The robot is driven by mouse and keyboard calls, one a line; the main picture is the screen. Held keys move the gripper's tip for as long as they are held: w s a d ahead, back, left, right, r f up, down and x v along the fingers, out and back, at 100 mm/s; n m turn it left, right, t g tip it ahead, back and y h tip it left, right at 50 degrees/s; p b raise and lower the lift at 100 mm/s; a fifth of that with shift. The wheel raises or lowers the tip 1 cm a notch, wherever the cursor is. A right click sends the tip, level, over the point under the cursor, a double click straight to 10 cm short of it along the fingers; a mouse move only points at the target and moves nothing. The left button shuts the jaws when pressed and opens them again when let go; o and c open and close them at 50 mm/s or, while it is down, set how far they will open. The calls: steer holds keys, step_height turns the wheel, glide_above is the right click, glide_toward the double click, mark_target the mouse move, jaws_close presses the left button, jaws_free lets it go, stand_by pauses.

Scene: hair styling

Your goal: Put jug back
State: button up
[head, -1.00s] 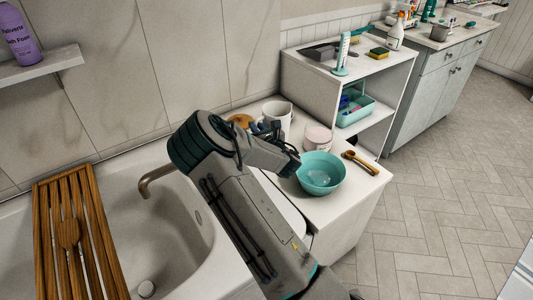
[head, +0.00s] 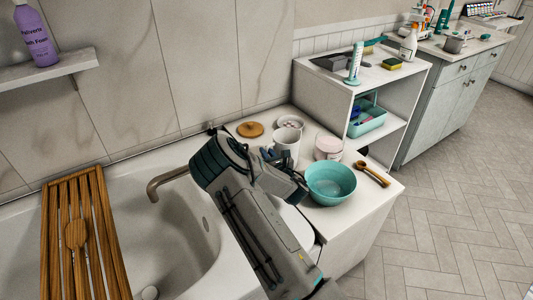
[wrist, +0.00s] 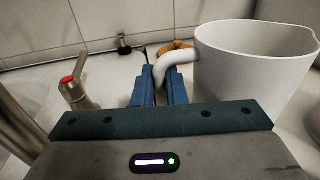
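The white jug (head: 285,146) is upright over the white counter beside the bathtub, between the wooden lid and the pink-and-white tub. In the wrist view the jug (wrist: 252,75) fills the right side, its open rim facing up. My gripper (wrist: 160,80) has its two blue fingers on either side of the jug's curved handle, closed on it.
A wooden lid (head: 250,129) and a small white dish (head: 290,122) lie behind the jug. A pink-and-white tub (head: 328,147), a teal bowl (head: 330,183) and a wooden spoon (head: 372,174) stand to the right. The bathtub (head: 180,235) and its faucet (head: 168,181) are left. A shelf unit (head: 365,90) stands behind.

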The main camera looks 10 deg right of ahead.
steer(key=o, duration=0.4)
steer(key=shift+r, duration=0.1)
